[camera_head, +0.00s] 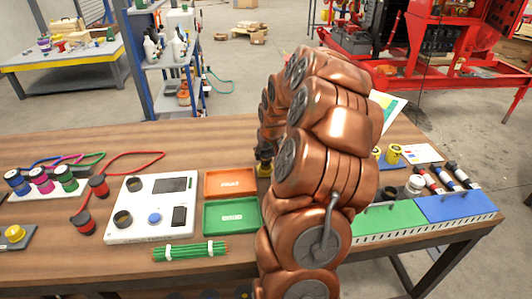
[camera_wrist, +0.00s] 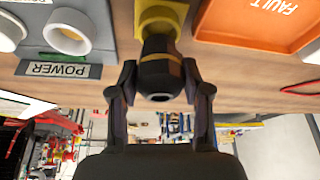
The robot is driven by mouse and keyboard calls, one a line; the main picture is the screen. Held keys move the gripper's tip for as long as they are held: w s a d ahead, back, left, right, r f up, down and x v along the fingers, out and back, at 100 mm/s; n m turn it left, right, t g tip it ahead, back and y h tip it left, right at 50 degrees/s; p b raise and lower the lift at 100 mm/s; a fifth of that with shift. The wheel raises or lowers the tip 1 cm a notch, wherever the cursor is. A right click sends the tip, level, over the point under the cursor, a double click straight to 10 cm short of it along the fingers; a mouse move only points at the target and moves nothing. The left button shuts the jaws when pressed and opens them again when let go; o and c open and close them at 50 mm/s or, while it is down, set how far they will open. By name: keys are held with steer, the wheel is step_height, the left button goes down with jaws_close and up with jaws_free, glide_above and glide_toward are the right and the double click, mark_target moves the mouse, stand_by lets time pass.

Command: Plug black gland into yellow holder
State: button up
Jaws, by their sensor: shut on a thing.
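In the wrist view, my gripper (camera_wrist: 160,92) is shut on the black gland (camera_wrist: 159,75), a dark stubby cylinder with a yellowish band. One finger is on each side of it. The gland's far end lines up with the yellow holder (camera_wrist: 160,14) and meets or overlaps its mouth; I cannot tell how deep it sits. The arm hides most of the gripper there.
An orange FAULT tray (camera_head: 231,182) lies close beside the holder, with a green tray (camera_head: 231,217) in front of it. In the wrist view, a grey block with a white ring (camera_wrist: 70,31) and a POWER label is on the other side. A white instrument box (camera_head: 151,207) stands further left.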

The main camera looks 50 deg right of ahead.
steer(key=shift+f+b, duration=1.1)
steer(key=shift+f, duration=0.45)
stand_by(0.4)
steer(key=o, duration=1.4)
steer(key=shift+c, duration=0.2)
steer(key=shift+r, duration=0.1)
steer(key=v, duration=1.1)
steer(key=shift+s+r, duration=0.2)
steer(key=shift+r, duration=0.15)
